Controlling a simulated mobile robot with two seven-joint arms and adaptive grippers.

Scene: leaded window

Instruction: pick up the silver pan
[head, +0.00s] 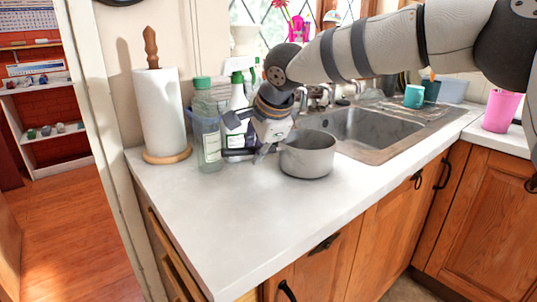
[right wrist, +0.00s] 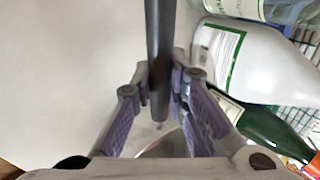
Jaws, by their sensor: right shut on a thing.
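The silver pan (head: 307,158) appears to stand upright on the white counter, left of the sink. My right gripper (head: 262,150) comes down from above at the pan's left side, close to the bottles. In the right wrist view a dark rod, which looks like the pan's handle (right wrist: 159,45), runs between the purple-padded fingers of my right gripper (right wrist: 168,88), and they are shut on it. My left gripper is not in view.
Bottles (head: 208,140) stand close behind and left of my right gripper; a white bottle (right wrist: 262,68) shows in the wrist view. A paper towel roll (head: 160,110) is further left. The sink (head: 375,128) lies right of the pan. The front counter (head: 240,215) is clear.

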